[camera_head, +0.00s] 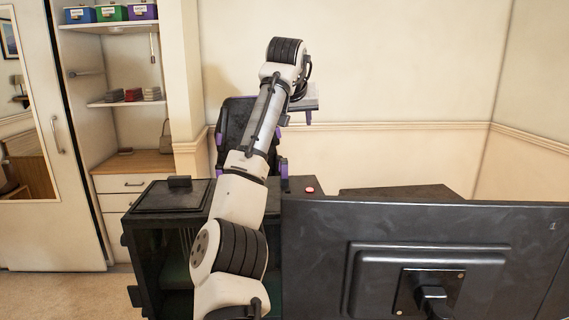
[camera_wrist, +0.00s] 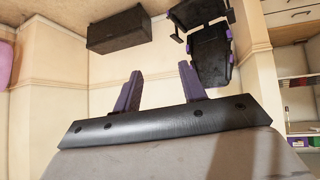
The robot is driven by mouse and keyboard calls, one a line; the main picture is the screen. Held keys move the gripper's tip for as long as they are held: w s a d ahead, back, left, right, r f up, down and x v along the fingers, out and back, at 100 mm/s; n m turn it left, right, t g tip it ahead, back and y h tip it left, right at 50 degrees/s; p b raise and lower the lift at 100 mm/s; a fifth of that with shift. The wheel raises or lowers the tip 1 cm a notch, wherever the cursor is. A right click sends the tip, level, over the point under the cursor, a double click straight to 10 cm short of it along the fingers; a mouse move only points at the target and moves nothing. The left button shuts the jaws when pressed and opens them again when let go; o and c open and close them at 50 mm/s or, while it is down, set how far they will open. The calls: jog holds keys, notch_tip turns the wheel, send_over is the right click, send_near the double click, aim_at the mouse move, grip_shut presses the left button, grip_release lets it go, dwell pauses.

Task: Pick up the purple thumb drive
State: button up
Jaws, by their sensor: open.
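I cannot make out the purple thumb drive for sure in either view. My gripper (camera_wrist: 160,69) shows in the wrist view with its two purple fingers spread apart and nothing between them. In the head view my gripper (camera_head: 298,121) is held high, beyond the desk area and in front of the office chair, partly hidden by my arm. A small pinkish-red item (camera_head: 309,189) lies on the dark surface beside my arm; it is too small to identify.
A black monitor back (camera_head: 330,240) fills the lower right. A black computer case (camera_head: 165,196) stands left of my arm. A black chair with purple parts (camera_head: 235,125) is behind; it also shows in the wrist view (camera_wrist: 210,55). Shelves (camera_head: 125,103) stand left.

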jog(key=s+a+r+n+g+y, duration=0.2)
jog(key=s+g, duration=0.2)
jog(key=s, duration=0.2)
send_over(284, 160)
jog(key=s, duration=0.1)
notch_tip(284, 160, down, 8)
jog(key=r, duration=0.1)
jog(key=x, duration=0.1)
jog(key=p+x, duration=0.1)
jog(key=x, duration=0.1)
jog(key=p+x, duration=0.1)
jog(key=x, duration=0.1)
jog(key=shift+s+f, duration=0.15)
jog(key=shift+s, duration=0.25)
jog(key=shift+w+f, duration=0.1)
jog(key=shift+f, duration=0.3)
jog(key=shift+d, duration=0.1)
grip_shut()
